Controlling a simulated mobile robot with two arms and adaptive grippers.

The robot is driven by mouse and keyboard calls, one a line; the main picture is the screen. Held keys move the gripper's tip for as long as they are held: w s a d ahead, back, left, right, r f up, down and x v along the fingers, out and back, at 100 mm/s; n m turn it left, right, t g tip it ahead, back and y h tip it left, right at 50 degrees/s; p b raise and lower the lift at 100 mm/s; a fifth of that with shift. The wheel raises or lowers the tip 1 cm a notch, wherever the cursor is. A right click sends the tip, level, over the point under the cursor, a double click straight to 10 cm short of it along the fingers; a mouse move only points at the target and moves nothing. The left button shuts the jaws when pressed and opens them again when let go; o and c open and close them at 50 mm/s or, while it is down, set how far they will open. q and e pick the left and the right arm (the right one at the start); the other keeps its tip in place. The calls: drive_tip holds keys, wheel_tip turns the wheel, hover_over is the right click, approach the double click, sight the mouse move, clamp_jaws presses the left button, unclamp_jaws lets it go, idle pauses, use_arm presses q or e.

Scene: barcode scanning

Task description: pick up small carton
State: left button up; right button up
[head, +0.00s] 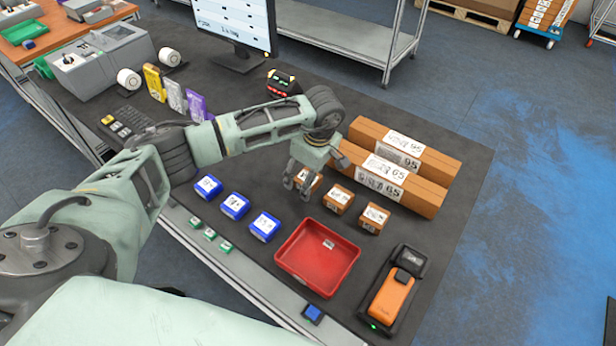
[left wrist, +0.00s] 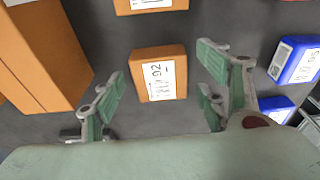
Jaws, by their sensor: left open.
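Three small brown cartons with white labels stand in a row on the dark table. The nearest to my arm, the left small carton (head: 309,181), is partly hidden behind my left gripper (head: 298,187); the middle one (head: 338,199) and right one (head: 373,218) are clear. My left gripper is open and empty, pointing down over the left carton. In the left wrist view, one small carton (left wrist: 158,76) lies between the spread fingers (left wrist: 160,70), apart from both, and another (left wrist: 150,5) is cut off at the top edge. My right gripper is not in view.
Long cartons (head: 420,195) lie just behind the row. Blue boxes (head: 235,205) stand to the left, with small green pieces (head: 210,233) nearer. A red tray (head: 290,262) and an orange-black scanner (head: 392,295) are in front. A monitor (head: 238,25) stands behind.

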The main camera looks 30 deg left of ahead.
use_arm(q)
drive_tip(key=c, duration=1.4)
drive_tip(key=shift+o, duration=0.2)
drive_tip(key=shift+r, duration=0.1)
